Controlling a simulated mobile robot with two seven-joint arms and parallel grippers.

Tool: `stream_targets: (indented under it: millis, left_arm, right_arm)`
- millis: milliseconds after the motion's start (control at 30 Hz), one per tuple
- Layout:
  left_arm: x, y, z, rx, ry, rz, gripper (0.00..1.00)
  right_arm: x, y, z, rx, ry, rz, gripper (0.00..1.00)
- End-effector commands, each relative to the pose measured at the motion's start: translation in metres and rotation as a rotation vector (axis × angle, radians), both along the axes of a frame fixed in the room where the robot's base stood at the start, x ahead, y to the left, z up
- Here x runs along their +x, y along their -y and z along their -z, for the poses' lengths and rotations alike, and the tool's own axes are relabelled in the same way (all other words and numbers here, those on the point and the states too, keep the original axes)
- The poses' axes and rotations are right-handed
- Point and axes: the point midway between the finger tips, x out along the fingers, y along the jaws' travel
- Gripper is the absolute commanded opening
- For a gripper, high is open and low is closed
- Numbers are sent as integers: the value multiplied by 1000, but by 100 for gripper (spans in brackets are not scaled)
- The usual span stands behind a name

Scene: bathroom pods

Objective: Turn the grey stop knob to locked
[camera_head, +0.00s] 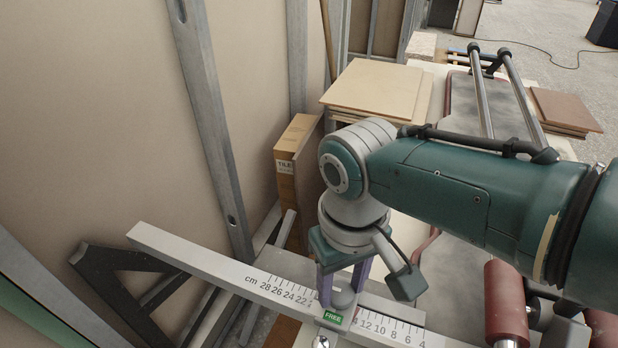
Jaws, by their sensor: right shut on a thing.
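The grey stop knob (343,298) sits on a pale metal ruler bar (210,265) marked in centimetres. My right gripper (345,290) points down over the bar, its two purple-grey fingers on either side of the knob and shut on it. A green label reading FREE (333,317) shows just in front of the knob. Part of the knob is hidden by the fingers and wrist. My left gripper is not in view.
A black triangular bracket (125,290) stands at the lower left. A tile box (290,160) leans by the stud wall. Boards (375,88) lie stacked behind. Two metal rails (482,90) and a red roller (506,300) are at the right.

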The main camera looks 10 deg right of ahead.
Motion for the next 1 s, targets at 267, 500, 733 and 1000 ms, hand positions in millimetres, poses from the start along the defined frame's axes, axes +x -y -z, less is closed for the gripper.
stream_targets:
  millis: [267,500,733,1000]
  left_arm:
    - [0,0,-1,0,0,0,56]
    - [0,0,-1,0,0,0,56]
    - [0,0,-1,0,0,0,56]
    - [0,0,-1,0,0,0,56]
  right_arm:
    - [0,1,1,-1,0,30,0]
    - [0,1,1,-1,0,31,0]
    - [0,1,0,-1,0,30,67]
    - [0,0,0,0,0,28,78]
